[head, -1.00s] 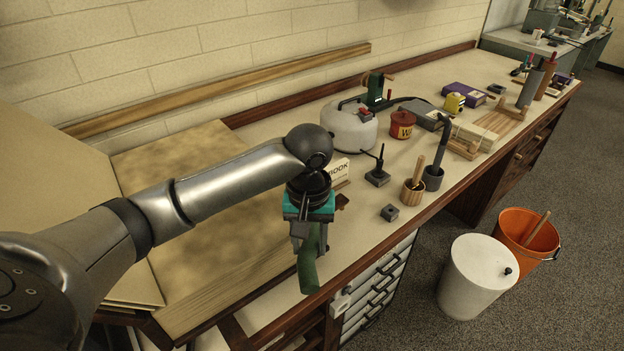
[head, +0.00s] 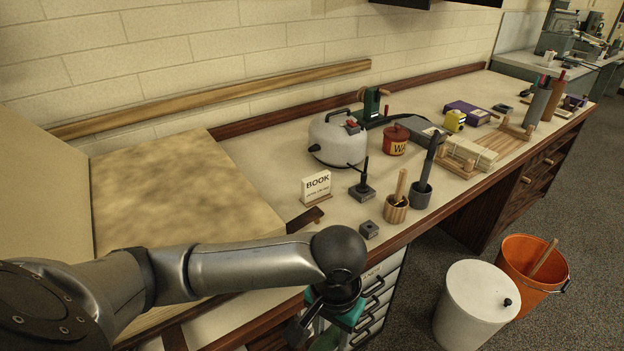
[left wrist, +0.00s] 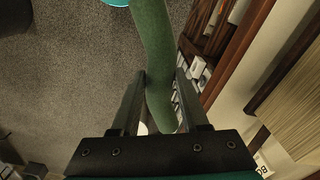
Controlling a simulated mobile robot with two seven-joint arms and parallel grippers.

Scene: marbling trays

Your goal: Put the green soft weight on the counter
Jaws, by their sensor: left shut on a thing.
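The green soft weight (left wrist: 158,55) is a long, limp strip between the fingers of my left gripper (left wrist: 158,105) in the left wrist view. That gripper is shut on it. In the head view my left gripper (head: 328,328) is low in front of the counter (head: 268,170), over its front edge and drawers, and only a little green shows at the bottom of the picture. In the left wrist view the floor is below the weight, and the counter (left wrist: 238,88) is to the right. My right gripper is not in view.
On the counter stand a book sign (head: 317,186), a white kettle-like pot (head: 335,140), a small grey block (head: 369,229), a wooden cup (head: 396,210) and a red tin (head: 396,142). A white bin (head: 475,305) and an orange bucket (head: 525,270) stand on the floor at right.

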